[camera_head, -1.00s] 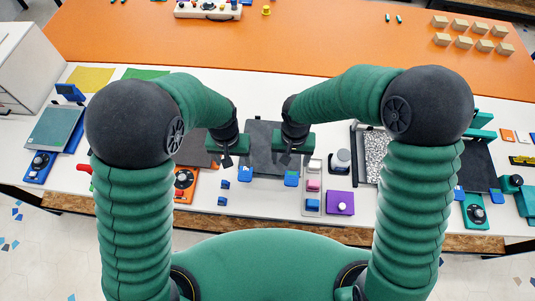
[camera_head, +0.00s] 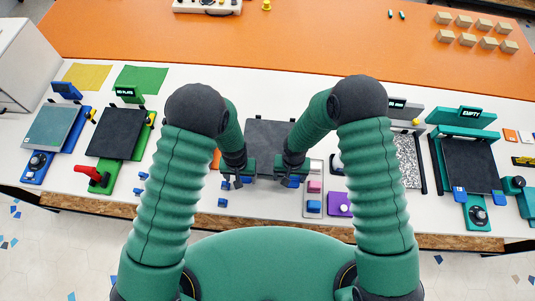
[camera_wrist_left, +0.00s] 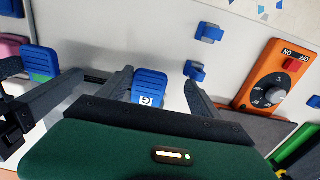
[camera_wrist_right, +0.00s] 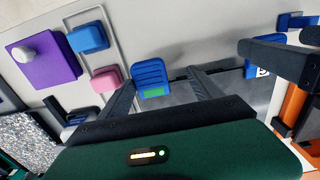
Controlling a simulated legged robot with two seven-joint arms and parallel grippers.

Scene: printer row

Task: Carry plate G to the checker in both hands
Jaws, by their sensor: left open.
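Plate G (camera_head: 270,133) is a dark flat plate lying at the middle of the white table. Its near edge has two blue handles. The left handle, with a white G label, shows in the left wrist view (camera_wrist_left: 148,85). My left gripper (camera_head: 238,184) is open, with a finger on each side of that handle. The right handle, with a green patch, shows in the right wrist view (camera_wrist_right: 151,76). My right gripper (camera_head: 290,181) is open, with its fingers apart around that handle. I cannot tell for sure which station is the checker.
A green station (camera_head: 118,132) and a blue one (camera_head: 52,127) stand left. A teal station marked EMPTY (camera_head: 468,160) stands right. A tray of coloured blocks (camera_head: 314,192) and a purple box (camera_head: 339,205) are close by my right gripper. An orange dial panel (camera_wrist_left: 270,90) lies beside my left gripper.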

